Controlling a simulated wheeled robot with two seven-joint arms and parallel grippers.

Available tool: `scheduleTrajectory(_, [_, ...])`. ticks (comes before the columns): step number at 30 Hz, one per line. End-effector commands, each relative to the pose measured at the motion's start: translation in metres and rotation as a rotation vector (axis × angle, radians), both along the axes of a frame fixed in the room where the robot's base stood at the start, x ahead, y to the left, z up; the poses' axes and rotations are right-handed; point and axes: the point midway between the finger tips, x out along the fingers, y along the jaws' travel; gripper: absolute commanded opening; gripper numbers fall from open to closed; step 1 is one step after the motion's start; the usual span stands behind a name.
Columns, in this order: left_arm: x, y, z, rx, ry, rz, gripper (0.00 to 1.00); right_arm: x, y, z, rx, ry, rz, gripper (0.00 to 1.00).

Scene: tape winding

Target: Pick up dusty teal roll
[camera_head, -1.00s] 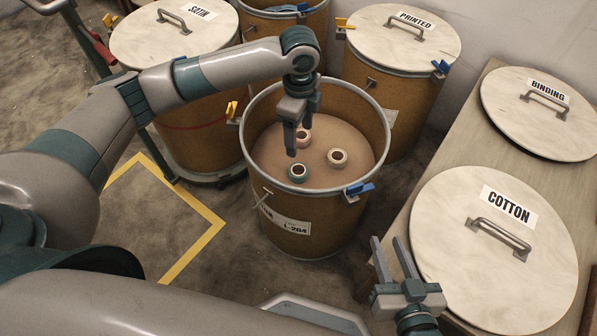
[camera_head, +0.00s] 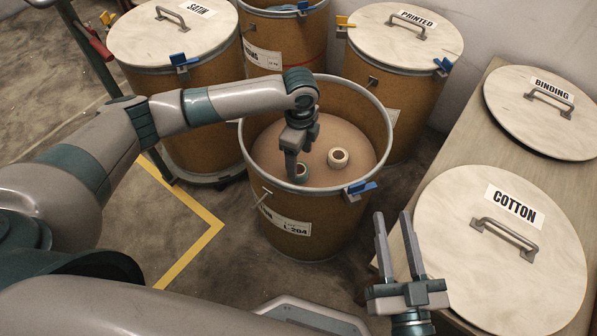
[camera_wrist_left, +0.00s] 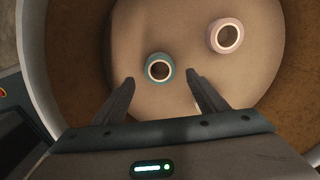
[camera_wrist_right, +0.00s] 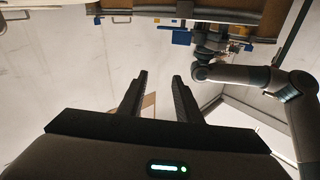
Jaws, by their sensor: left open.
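The dusty teal roll (camera_head: 302,171) stands on the brown surface inside the open drum (camera_head: 257,187), near its front side. My left gripper (camera_head: 296,174) points down into the drum and partly covers the roll in the head view. In the left wrist view the teal roll (camera_wrist_left: 159,79) shows its pale-rimmed core between the two open fingertips, with a gap on each side. A pale pinkish roll (camera_head: 338,163) lies to its right, and also shows in the left wrist view (camera_wrist_left: 213,37). My right gripper (camera_head: 393,214) is open and empty, outside the drum.
The drum's metal rim surrounds my left gripper, with a blue latch (camera_head: 360,188) at front right. Lidded drums marked SATIN (camera_head: 150,35) and PRINTED (camera_head: 385,40) stand behind. COTTON (camera_head: 450,260) and BINDING (camera_head: 510,100) lids lie on a bench at right.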

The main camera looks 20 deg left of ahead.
Motion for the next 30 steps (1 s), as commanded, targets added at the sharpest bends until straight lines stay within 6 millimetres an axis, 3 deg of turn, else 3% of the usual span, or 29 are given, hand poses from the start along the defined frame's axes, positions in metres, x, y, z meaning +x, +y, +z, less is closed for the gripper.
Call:
scheduleTrajectory(9, [0.0, 0.0, -0.008, -0.001, 0.001, 0.0, 0.66, -0.001, 0.001, 0.003, 0.008, -0.023, -0.001, 0.31])
scheduleTrajectory(21, [0.0, 0.0, -0.051, 0.0, 0.001, 0.0, 0.66, -0.015, 0.004, 0.041, 0.078, -0.226, -0.004, 0.31])
scheduleTrajectory(30, [0.0, 0.0, -0.058, 0.0, 0.0, 0.0, 0.66, -0.019, 0.003, 0.05, 0.094, -0.267, -0.006, 0.31])
